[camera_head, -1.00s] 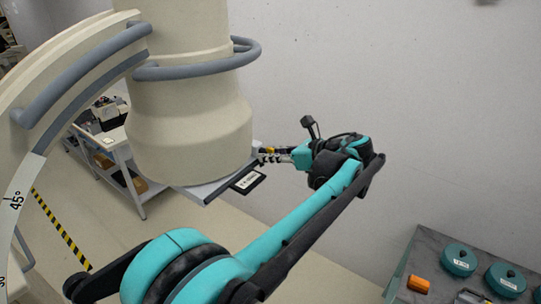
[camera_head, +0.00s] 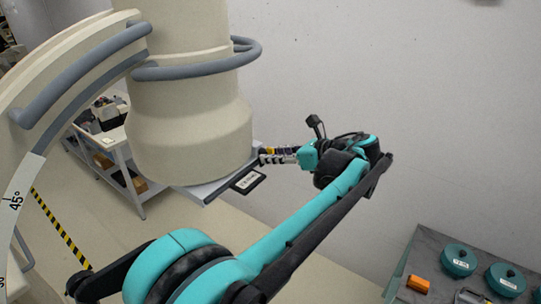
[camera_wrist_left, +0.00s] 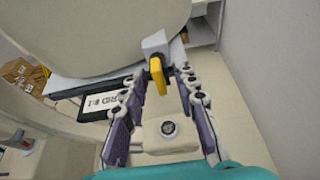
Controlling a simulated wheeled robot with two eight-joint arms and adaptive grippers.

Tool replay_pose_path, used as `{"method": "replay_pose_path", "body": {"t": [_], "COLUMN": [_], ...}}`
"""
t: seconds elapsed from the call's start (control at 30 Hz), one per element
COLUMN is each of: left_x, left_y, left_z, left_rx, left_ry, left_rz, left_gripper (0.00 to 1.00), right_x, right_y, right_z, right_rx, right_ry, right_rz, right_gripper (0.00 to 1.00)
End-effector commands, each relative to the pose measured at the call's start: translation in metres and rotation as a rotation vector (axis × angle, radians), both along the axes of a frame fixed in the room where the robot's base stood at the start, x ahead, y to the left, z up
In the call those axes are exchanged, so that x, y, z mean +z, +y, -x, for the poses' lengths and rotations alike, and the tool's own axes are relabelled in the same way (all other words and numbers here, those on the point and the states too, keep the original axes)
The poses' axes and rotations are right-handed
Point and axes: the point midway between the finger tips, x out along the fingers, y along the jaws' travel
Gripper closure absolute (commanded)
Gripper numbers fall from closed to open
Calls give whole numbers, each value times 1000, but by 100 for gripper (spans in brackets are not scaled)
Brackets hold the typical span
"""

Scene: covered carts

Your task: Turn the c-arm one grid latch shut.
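The C-arm head (camera_head: 190,135) is a large cream cylinder with a flat grey plate (camera_head: 205,190) beneath it. A black-framed grid with a white label (camera_head: 248,181) sticks out at the plate's edge; its label reads as grid 1 in the left wrist view (camera_wrist_left: 101,103). The latch is a yellow lever (camera_wrist_left: 158,76) on a grey block at the plate's edge. My left gripper (camera_head: 268,155) is beside the plate edge. In the left wrist view its fingers (camera_wrist_left: 157,82) are spread, with the yellow lever between their tips and a gap on each side. My right gripper is not in view.
The C-arm's curved arc (camera_head: 50,95) and grey handrail (camera_head: 200,68) stand at left and above. A white cart (camera_head: 120,160) is behind. A dark table (camera_head: 425,255) at lower right bears teal round weights (camera_head: 459,259) and an orange block (camera_head: 418,284). A wall is behind my arm.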

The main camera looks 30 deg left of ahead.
Motion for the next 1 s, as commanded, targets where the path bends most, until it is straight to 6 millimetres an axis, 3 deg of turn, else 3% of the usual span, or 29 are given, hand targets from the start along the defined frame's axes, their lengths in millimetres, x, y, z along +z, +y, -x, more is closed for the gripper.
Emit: {"method": "replay_pose_path", "body": {"t": [0.3, 0.5, 1.0], "left_x": [26, 37, 40], "left_y": [-65, -90, -97], "left_z": [4, 6, 7], "left_rx": [-4, -1, 1], "left_ry": [2, 1, 1], "left_rz": [1, 1, 1], "left_gripper": [71, 71, 71], "right_x": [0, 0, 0], "right_y": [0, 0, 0], "right_z": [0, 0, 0], "right_rx": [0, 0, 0], "right_ry": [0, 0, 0], "right_rz": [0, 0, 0], "right_gripper": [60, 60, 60]}}
